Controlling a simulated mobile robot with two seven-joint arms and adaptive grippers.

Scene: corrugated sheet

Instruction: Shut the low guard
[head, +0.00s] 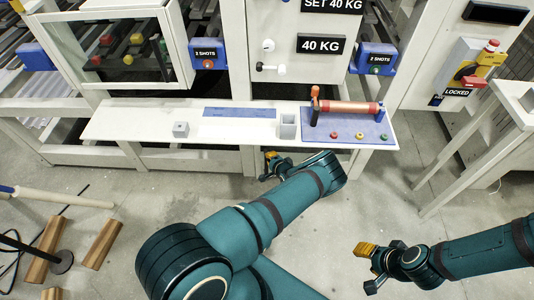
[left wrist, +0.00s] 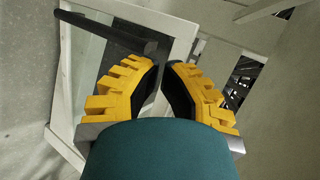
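A white-framed clear panel (left wrist: 67,88) with a black bar handle (left wrist: 105,30) shows in the left wrist view; it looks like the low guard and stands at an angle to the white frame beside it. My left gripper (left wrist: 163,66) has its yellow fingers apart with a narrow gap at the tips. The tips appear close to the handle's right end; I cannot tell if they touch. In the head view my left gripper (head: 267,166) is below the shelf's front edge, and I cannot make out the low guard there. My right gripper (head: 366,268) looks open and empty over the floor.
A white shelf (head: 145,122) crosses in front of the machine, with a red roller (head: 348,107) on a blue plate at its right. A windowed upper guard (head: 110,82) is at upper left. Wooden blocks (head: 102,244) lie on the floor at left. A white stand (head: 465,150) is at right.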

